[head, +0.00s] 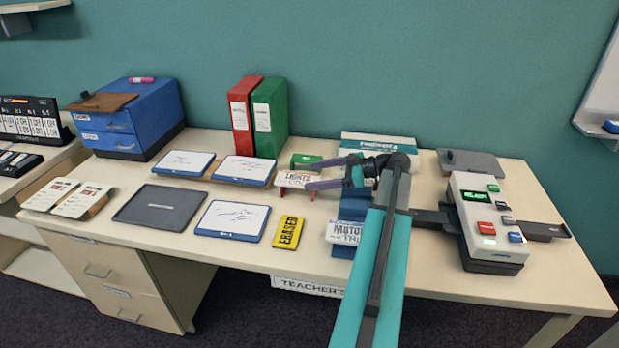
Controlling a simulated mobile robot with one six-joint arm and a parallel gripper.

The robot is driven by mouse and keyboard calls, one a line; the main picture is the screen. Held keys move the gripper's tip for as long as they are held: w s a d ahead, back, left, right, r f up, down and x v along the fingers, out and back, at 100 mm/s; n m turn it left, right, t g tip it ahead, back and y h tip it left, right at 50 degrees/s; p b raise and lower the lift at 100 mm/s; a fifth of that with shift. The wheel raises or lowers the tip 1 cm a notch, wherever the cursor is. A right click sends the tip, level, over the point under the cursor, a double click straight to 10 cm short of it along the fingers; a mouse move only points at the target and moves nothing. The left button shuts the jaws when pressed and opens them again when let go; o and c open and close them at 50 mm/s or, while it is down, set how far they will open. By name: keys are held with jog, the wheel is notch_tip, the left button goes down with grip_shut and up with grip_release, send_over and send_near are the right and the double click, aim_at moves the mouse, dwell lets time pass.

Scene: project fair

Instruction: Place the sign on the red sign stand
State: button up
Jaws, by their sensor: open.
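A white sign (292,180) lettered "LIGHTS" in dark red sits at the red sign stand in the middle of the desk. Only small red parts of the stand (268,191) show at the sign's lower corners; the rest is hidden. The sign looks tilted back and seems to rest on the stand, though the contact is hard to see. My gripper (309,176) comes in from the right. Its two purple-grey fingers are apart, at the sign's right end. I cannot tell whether either finger touches the sign. A second sign (345,233), lettered "MOTOR", is on a blue stand (351,208), partly behind my arm.
A green block (305,160) is close behind the sign. Red (240,118) and green (270,118) binders stand behind. A white button console (487,222) is at right.

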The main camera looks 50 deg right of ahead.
jog(key=v, duration=0.8)
jog(key=shift+b, duration=0.4)
jog(key=shift+r, duration=0.15)
